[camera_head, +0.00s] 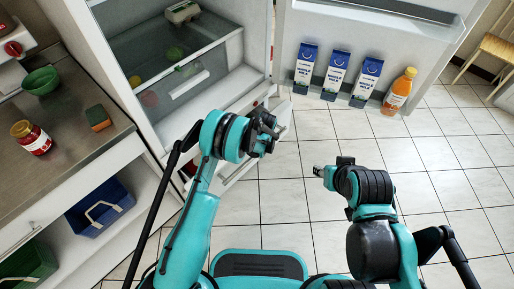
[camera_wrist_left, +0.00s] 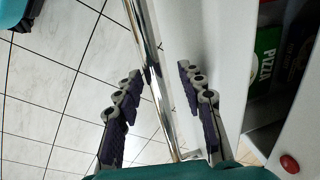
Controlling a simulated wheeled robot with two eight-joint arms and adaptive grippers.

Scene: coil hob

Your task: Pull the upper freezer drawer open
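The upper freezer drawer (camera_head: 236,172) is below the open fridge compartment, and its white front stands out from the cabinet. In the left wrist view the white drawer front (camera_wrist_left: 222,60) shows beside a shiny metal bar handle (camera_wrist_left: 149,50). A green pizza box (camera_wrist_left: 265,55) is visible behind the front through a gap. My left gripper (camera_head: 270,133) is at the drawer front; in the wrist view its fingers (camera_wrist_left: 160,76) are apart, with the bar between them. Contact is not clear. My right gripper (camera_head: 319,172) is over the floor, away from the drawer; its fingers are too small to read.
The fridge door (camera_head: 375,40) is open to the right, with milk cartons (camera_head: 337,75) and an orange bottle (camera_head: 398,92) on its shelf. A counter (camera_head: 75,150) with a jar, bowl and sponge is at left. The tiled floor (camera_head: 430,165) is clear at right.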

